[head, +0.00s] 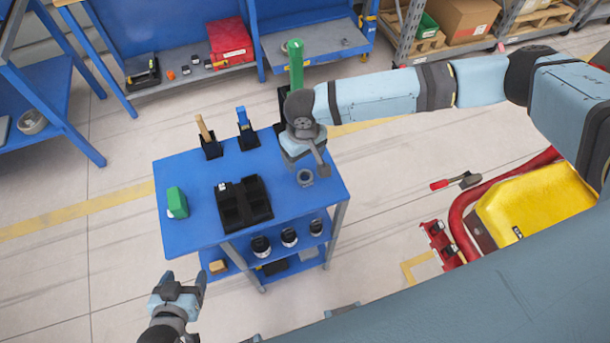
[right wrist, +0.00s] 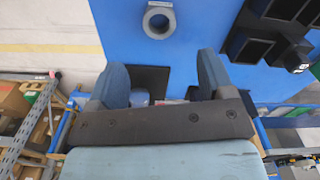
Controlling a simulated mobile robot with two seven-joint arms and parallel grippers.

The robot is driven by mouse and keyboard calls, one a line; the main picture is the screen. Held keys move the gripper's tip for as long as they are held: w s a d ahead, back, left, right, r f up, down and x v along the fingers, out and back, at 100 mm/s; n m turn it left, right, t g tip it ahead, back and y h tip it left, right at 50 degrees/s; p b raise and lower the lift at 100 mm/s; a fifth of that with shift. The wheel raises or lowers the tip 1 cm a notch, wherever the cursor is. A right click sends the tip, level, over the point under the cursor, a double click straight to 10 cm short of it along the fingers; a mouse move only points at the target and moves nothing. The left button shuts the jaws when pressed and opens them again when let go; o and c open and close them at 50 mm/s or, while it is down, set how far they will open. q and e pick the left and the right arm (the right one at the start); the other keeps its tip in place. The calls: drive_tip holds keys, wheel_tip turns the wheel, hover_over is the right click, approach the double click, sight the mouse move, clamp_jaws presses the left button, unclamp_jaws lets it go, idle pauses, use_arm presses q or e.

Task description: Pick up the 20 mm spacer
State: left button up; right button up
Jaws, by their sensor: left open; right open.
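A grey ring, which looks like the spacer (head: 305,177), lies flat on the blue table top (head: 185,235) near its right edge; no size marking is readable. It also shows in the right wrist view at the top, where the ring (right wrist: 148,25) lies beyond the fingertips and apart from them. My right gripper (head: 316,162) is open and empty, close beside the ring above the table. Its two blue fingers (right wrist: 162,68) stand wide apart in the wrist view. My left gripper (head: 184,279) is open and empty, in front of the table's left side.
A black block holder (head: 243,203) stands mid-table, left of the ring. A green box (head: 176,202) lies at the left edge. Black stands hold a wooden-handled tool (head: 205,130), a blue one (head: 243,122) and a green one (head: 295,65) at the back. Black cylinders (head: 289,237) sit on the lower shelf.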

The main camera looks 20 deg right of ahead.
sight(304, 179)
wheel_tip(304, 179, down, 9)
drive_tip(key=shift+r+p, duration=0.15)
drive_tip(key=shift+p, duration=0.45)
drive_tip(key=c, duration=1.1)
drive_tip(key=shift+o, duration=0.2)
drive_tip(key=shift+r, duration=0.1)
